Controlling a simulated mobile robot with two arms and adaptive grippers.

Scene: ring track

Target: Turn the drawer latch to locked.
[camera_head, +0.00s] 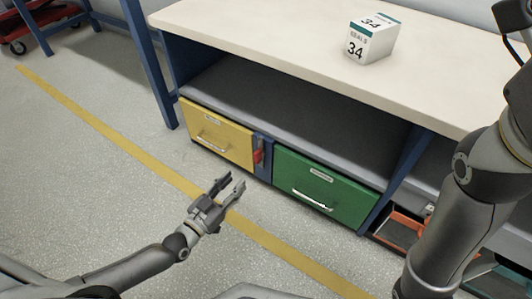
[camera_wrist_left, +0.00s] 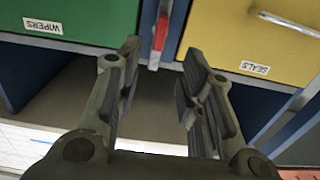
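A red latch (camera_head: 258,154) sits on the blue post between a yellow drawer (camera_head: 215,135) and a green drawer (camera_head: 318,190) under the bench. Its red handle looks roughly upright, along the post. Both drawers look shut. My left gripper (camera_head: 231,182) is open and empty, in front of the drawers and apart from the latch. In the left wrist view, which is upside down, the latch (camera_wrist_left: 160,34) shows beyond the gap between the open fingers (camera_wrist_left: 160,58). My right arm comes in at the right; its gripper is out of view.
The pale bench top (camera_head: 245,30) overhangs the drawers and carries a white box (camera_head: 372,40) marked 34. An orange-rimmed bin (camera_head: 400,230) stands low at the right. A red cart (camera_head: 40,20) is far left. The floor with a yellow line (camera_head: 100,132) is clear.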

